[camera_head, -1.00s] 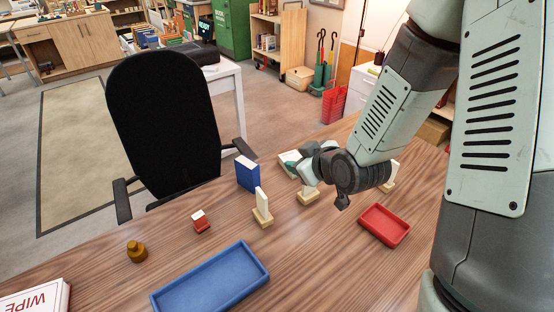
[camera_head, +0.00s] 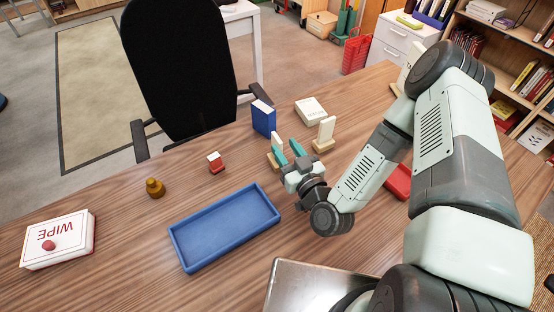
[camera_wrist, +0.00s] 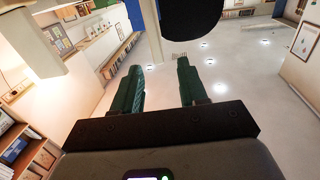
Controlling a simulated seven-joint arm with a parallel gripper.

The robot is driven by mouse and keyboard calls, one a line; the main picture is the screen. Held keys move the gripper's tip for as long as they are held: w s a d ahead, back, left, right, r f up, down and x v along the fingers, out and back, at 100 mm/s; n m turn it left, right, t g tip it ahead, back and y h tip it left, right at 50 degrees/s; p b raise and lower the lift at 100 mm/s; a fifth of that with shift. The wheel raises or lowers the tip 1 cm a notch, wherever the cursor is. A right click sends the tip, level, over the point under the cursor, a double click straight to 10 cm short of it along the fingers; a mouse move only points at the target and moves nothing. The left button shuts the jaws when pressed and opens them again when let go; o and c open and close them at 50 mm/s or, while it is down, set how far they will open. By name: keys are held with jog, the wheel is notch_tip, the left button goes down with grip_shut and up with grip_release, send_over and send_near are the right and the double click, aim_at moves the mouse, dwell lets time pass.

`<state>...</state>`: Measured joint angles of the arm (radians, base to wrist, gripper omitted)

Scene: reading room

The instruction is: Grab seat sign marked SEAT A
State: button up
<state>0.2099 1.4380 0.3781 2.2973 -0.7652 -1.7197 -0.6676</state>
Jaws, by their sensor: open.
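Several cream seat signs stand upright in wooden bases on the desk. One sign (camera_head: 277,141) is close to my gripper and partly hidden by it. Another sign (camera_head: 325,132) stands just right of it, and a third (camera_head: 398,80) is at the far right, partly behind my arm. No lettering shows on them, so I cannot tell which is SEAT A. My gripper (camera_head: 288,151) is low over the desk, its teal fingers apart and pointing toward the back. In the wrist view the gap between the fingers (camera_wrist: 160,84) is empty; the picture looks upside down.
A blue tray (camera_head: 183,254) lies left of my gripper. A blue book (camera_head: 263,118) and a white book (camera_head: 311,110) are behind it. A red tray (camera_head: 398,183) is partly behind my arm. A red-and-white block (camera_head: 216,163), a brass weight (camera_head: 155,188) and a WIPE box (camera_head: 76,233) sit left.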

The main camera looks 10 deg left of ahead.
aim_at(274, 136)
notch_tip(274, 136, down, 2)
jog(key=shift+f, duration=0.1)
jog(key=shift+w+a+r, duration=0.2)
jog(key=shift+w+a, duration=0.2)
jog(key=shift+w, duration=0.15)
jog(key=shift+x, duration=3.15)
grip_shut()
